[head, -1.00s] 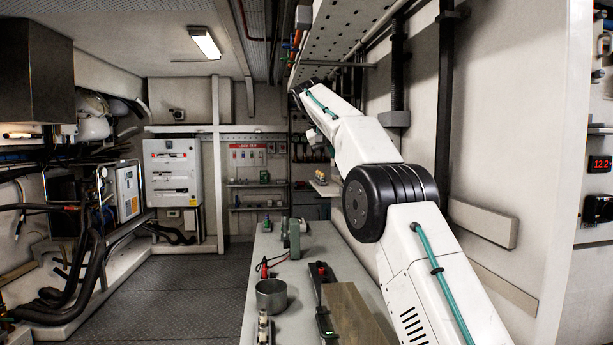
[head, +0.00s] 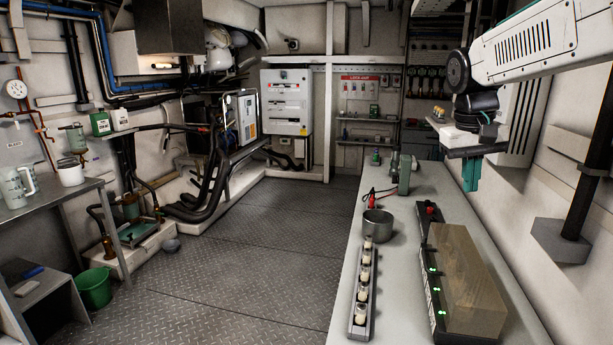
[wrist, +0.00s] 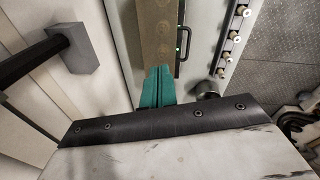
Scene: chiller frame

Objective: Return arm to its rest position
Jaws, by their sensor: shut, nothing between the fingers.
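My gripper (head: 471,175) has teal fingers that point down above the right side of the grey bench (head: 400,215) in the head view. In the wrist view my gripper (wrist: 157,85) shows its two fingers together with nothing between them. My white arm (head: 530,45) reaches in from the upper right, and its wrist is bent downward. The fingers are apart from everything on the bench.
On the bench stand a metal cup (head: 378,224), a rack with several small pale pieces (head: 362,290), a long brown block (head: 465,285) beside a black strip with green lights, and a grey-green device (head: 402,174). The floor (head: 250,250) on the left is open.

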